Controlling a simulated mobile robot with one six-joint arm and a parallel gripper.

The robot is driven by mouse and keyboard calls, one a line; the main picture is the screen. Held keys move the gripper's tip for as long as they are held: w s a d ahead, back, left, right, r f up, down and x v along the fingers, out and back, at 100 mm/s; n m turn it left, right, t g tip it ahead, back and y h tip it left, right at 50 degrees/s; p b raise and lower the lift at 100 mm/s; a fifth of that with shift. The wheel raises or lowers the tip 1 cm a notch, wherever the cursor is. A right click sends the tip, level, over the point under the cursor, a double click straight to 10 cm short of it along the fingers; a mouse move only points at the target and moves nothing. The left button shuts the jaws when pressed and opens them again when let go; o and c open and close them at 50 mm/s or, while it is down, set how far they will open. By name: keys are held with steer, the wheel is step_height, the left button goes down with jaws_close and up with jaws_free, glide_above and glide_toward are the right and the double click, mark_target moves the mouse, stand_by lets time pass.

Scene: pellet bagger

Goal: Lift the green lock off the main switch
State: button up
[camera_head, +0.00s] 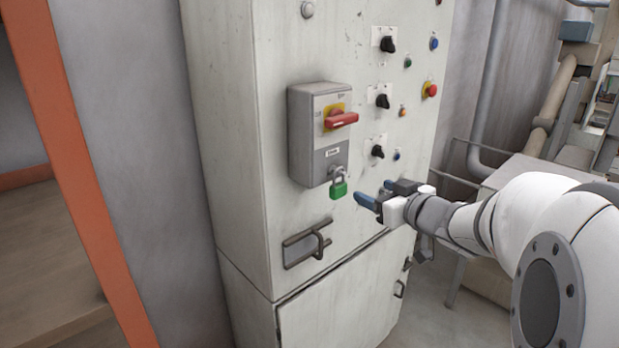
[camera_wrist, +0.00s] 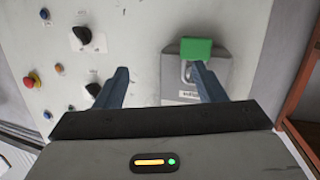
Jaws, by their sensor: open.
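The green lock (camera_head: 338,190) hangs by its shackle from the bottom of the main switch box (camera_head: 304,135) on the cabinet front. The main switch has a red handle (camera_head: 341,120) on a yellow plate, lying roughly crosswise. My gripper (camera_head: 374,196) is open and empty, to the right of the lock and apart from it in the head view. In the wrist view, the green lock (camera_wrist: 196,48) shows beyond the tip of the right finger, which overlaps part of its shackle. It is not between the fingers. The gripper also shows in the wrist view (camera_wrist: 160,78).
Black rotary knobs (camera_head: 383,101) and a red emergency button (camera_head: 430,89) sit on the panel right of the switch box. A bracket with a hooked handle (camera_head: 307,244) juts out below the lock. An orange post (camera_head: 70,160) stands at the left.

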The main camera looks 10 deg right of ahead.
mark_target(342, 186)
steer(key=w+a+y, duration=0.1)
steer(key=a, duration=0.1)
steer(key=w+a+n+g+y+p, duration=0.1)
steer(key=w+a, duration=0.1)
steer(key=w+a+n+y, duration=0.1)
steer(key=a, duration=0.1)
steer(key=shift+w+a+f+g+y+p, duration=0.25)
steer(key=shift+a+g+y+p, duration=0.05)
steer(key=shift+g+y+p, duration=0.1)
steer(key=c, duration=1.1)
